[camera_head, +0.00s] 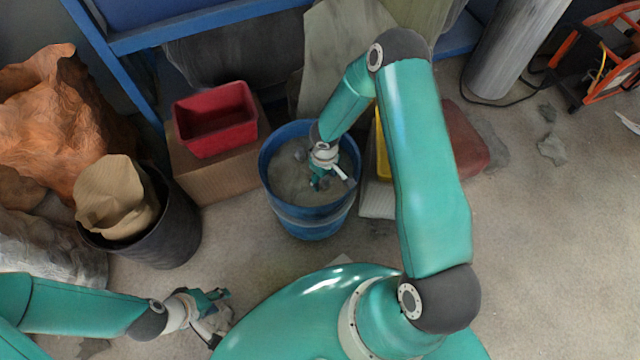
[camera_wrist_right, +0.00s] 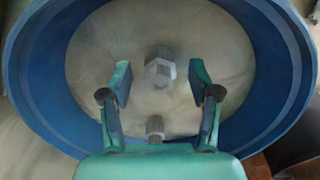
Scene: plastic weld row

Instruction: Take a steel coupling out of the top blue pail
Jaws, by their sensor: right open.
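The blue pail (camera_head: 308,225) stands in the middle of the head view, and its wall (camera_wrist_right: 38,70) rings the right wrist view. Inside it, on a pale grey bottom, I see a grey steel coupling (camera_wrist_right: 160,70) with a hexagonal shape. A second, smaller-looking grey piece (camera_wrist_right: 155,127) lies nearer my palm. My right gripper (camera_head: 330,180) reaches into the pail's mouth from above. Its fingers are spread and empty, with the coupling between and beyond the tips in the wrist view. My left gripper (camera_head: 218,306) is away from the pail at lower left; its jaws are unclear.
A red bin (camera_head: 215,120) sits on a cardboard box (camera_head: 215,178) left of the pail. A black bucket (camera_head: 170,225) holding brown paper stands further left. A yellow item (camera_head: 383,150) is close on the pail's right. Open floor lies at far right.

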